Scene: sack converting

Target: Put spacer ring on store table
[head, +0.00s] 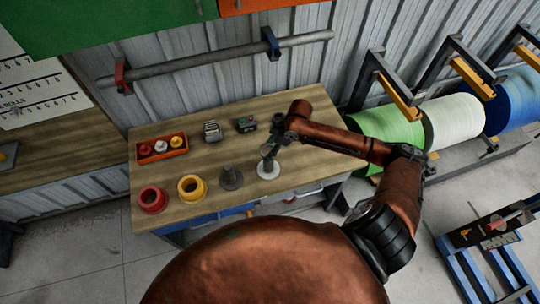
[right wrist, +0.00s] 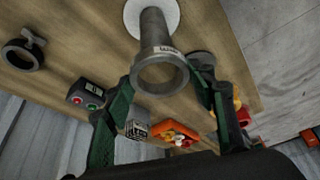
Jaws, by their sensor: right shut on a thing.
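My right gripper (head: 270,151) reaches down over the front of the wooden table (head: 225,150). No piece is clearly marked as the spacer ring. A dark grey flanged piece (head: 231,179), a yellow ring (head: 191,188) and a red ring (head: 152,199) stand in a row to the left. My left gripper is out of view.
An orange tray (head: 163,148) with small parts, a small metal block (head: 212,132) and a button box (head: 246,124) stand farther back. A dark ring with a handle (right wrist: 22,52) shows in the right wrist view. Green, white and blue rolls lie at right. The table's middle is mostly clear.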

